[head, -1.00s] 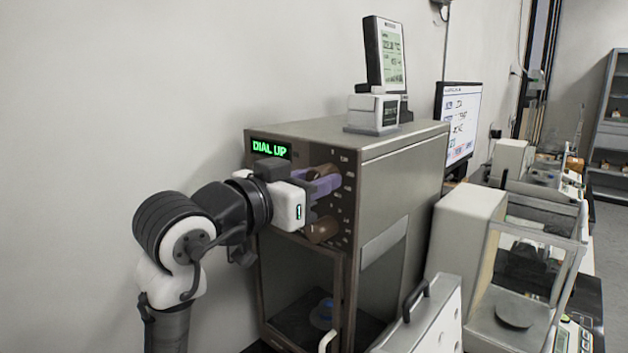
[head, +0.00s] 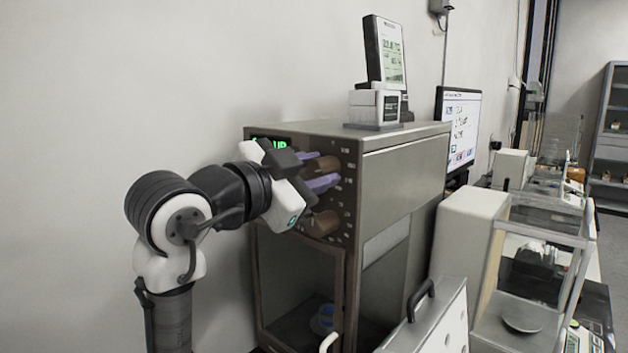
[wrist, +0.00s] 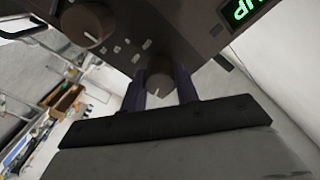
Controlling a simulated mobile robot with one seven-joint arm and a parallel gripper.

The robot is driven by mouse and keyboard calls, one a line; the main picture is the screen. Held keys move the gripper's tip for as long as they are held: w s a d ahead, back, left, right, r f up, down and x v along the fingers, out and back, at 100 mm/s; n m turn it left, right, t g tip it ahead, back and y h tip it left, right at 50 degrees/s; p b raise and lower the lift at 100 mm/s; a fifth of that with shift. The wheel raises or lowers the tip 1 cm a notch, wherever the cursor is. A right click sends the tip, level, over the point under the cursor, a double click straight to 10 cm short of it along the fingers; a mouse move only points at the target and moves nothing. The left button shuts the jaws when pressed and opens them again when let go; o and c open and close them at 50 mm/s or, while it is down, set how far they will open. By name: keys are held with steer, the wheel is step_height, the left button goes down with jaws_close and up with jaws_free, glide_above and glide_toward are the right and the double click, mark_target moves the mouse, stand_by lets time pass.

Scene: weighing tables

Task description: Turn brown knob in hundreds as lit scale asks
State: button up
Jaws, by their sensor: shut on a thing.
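A scale cabinet (head: 400,178) has a dark front panel with two brown knobs, one above the other. My gripper (head: 321,169) is shut on the upper brown knob (head: 323,165), with one purple finger above it and one below. In the wrist view, this knob (wrist: 159,82) sits between the two dark fingers. The lower brown knob (head: 322,222) is free; it also shows in the wrist view (wrist: 88,22). Small pale marks surround the knobs, too small to read.
A handheld-style display (head: 384,52) stands on a white box on the cabinet. A monitor (head: 459,128) and glass-sided balances (head: 540,255) stand to the right. A grey case with a black handle (head: 430,320) is close in front. The wall is behind.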

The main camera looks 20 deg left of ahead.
steer(key=shift+m, duration=0.6)
steer(key=o, duration=1)
steer(key=shift+s, duration=0.1)
steer(key=b+v, duration=0.3)
steer(key=v, duration=1)
steer(key=shift+s+a+r, duration=0.1)
steer(key=shift+s, duration=0.2)
